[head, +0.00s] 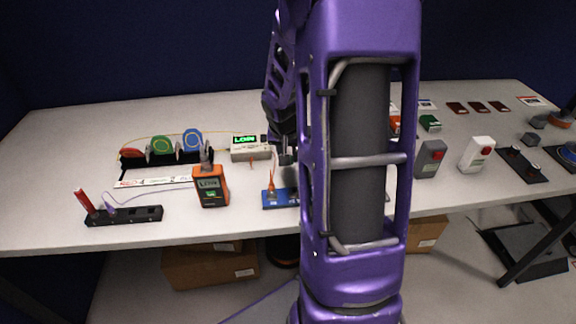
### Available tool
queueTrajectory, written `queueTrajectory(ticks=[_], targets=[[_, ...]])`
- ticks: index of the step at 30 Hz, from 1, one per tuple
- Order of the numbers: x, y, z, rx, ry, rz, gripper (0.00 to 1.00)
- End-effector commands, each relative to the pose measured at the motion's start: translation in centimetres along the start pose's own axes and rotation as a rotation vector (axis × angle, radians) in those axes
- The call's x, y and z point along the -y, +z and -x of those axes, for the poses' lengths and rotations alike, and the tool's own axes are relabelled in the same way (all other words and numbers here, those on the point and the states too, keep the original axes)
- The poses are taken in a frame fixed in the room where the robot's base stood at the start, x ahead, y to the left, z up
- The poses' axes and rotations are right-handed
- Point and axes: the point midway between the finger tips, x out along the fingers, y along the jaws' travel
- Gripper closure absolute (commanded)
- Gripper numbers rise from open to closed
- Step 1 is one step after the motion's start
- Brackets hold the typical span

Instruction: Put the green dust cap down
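My gripper (287,158) hangs low over the middle of the table, beside the right end of the beige box with a green display and above a blue base. It is small and mostly covered by my purple arm, so I cannot tell whether it is open or shut. I cannot make out a green dust cap in or near it. A small green block (430,123) lies at the back right, right of my arm; I cannot tell if it is the cap. The blue base (279,199) carries a pointed orange piece (270,190); its right part is hidden behind my arm.
The beige box (250,148) stands left of my gripper. An orange meter (211,186), coloured reels (160,146) and a black strip (124,216) stand further left. Grey (430,158) and white (476,154) boxes stand at right. Bare white table (245,222) shows along the front edge.

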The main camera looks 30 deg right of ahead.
Motion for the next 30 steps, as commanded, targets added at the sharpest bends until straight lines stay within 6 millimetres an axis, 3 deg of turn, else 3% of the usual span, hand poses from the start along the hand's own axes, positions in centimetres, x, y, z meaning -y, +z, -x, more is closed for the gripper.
queueTrajectory(ticks=[6, 18, 19, 23, 30], targets=[[0.0, 1.2, -2.9, 0.002, 0.000, 0.002, 1.00], [0.0, 1.4, -3.4, 0.000, -0.001, 0.001, 1.00], [0.0, 1.3, -3.2, 0.000, -0.001, 0.001, 0.64], [0.0, 1.3, -3.2, 0.000, -0.001, 0.001, 0.41], [0.0, 1.3, -3.2, 0.000, 0.000, 0.000, 0.39]])
